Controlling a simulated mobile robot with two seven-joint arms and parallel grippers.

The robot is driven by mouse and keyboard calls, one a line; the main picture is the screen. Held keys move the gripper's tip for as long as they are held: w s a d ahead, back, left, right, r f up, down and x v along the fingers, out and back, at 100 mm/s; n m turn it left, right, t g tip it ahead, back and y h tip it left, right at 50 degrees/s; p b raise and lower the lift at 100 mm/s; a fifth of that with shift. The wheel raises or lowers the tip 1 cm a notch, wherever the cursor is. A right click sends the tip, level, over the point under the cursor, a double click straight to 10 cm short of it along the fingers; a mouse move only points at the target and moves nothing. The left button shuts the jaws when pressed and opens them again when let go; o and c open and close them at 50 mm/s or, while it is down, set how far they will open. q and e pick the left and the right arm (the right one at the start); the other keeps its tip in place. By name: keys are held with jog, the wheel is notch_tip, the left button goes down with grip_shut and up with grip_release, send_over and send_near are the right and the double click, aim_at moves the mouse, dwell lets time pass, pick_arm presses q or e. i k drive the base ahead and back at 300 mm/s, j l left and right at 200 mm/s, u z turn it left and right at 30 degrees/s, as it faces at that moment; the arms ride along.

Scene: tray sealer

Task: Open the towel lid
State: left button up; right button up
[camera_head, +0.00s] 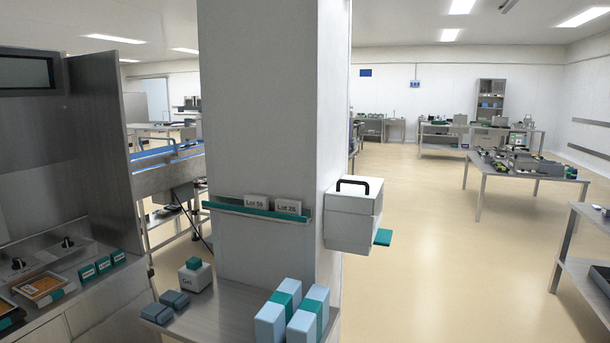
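A white box-shaped dispenser (353,220) is mounted on the right side of the pillar. Its lid (355,198) on top looks closed and carries a black handle (353,185). A teal piece (383,237) sticks out low on the dispenser's right side. I cannot read any label on it. Neither of my grippers shows in the head view.
A wide grey pillar (262,100) stands in the middle, with a teal rail (240,208) holding two lot cards. A shelf (208,318) below bears blue-and-teal packs (312,310) and a Gel box (195,275). Open floor (440,250) lies to the right.

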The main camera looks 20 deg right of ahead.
aim_at(349, 193)
jog(key=i+l+u, duration=0.1)
jog(key=l+u, duration=0.8)
jog(key=l, duration=0.15)
jog(key=i+l+u, duration=0.2)
jog(key=l, duration=0.15)
jog(key=l+u, duration=0.1)
jog(key=l, duration=0.45)
jog(key=k+l, duration=0.1)
jog(key=l, duration=0.5)
jog(key=k+l+u, duration=0.15)
jog(key=l, duration=1)
jog(key=u, duration=0.05)
